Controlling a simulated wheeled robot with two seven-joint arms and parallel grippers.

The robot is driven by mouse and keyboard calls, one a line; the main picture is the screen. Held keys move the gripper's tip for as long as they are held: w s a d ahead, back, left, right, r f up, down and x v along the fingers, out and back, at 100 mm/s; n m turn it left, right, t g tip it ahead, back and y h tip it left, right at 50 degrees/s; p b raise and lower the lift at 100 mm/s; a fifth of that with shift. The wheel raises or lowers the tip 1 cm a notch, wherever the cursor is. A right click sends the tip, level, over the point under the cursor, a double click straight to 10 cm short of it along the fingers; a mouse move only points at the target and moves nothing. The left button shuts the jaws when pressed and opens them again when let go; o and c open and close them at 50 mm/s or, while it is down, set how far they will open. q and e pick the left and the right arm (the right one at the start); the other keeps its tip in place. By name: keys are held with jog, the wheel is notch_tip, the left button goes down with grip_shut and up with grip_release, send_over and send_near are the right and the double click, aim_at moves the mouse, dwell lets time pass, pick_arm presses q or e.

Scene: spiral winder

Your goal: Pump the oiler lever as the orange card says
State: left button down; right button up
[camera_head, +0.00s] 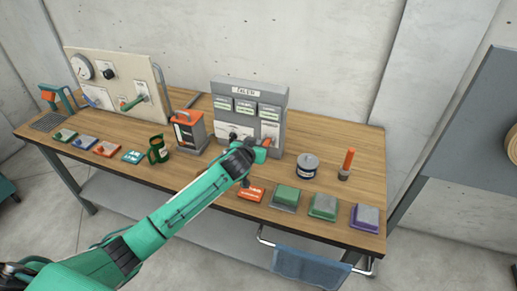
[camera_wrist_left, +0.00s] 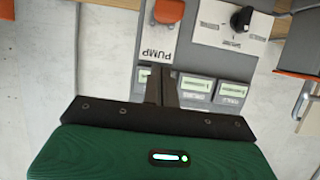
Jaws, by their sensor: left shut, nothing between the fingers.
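The grey oiler panel (camera_head: 281,103) stands at the back of the bench with three small displays and a dark knob. Its pump plate is marked PUMP in the left wrist view (camera_wrist_left: 156,52), where the panel appears upside down. An orange lever grip (camera_head: 266,143) shows beside my left gripper (camera_head: 252,153).
A lidded tin (camera_head: 307,166) and an orange-handled tool (camera_head: 347,163) stand right. Several coloured blocks line the front edge. A gauge board (camera_head: 113,75) stands at the back left.

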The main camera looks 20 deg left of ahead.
pick_arm(q)
jog(key=shift+p+x, duration=0.35)
jog(key=shift+x, duration=0.8)
notch_tip(320, 180, down, 3)
jog(key=shift+p, duration=0.65)
jog(key=shift+s+f, duration=0.1)
jog(key=shift+f, duration=0.5)
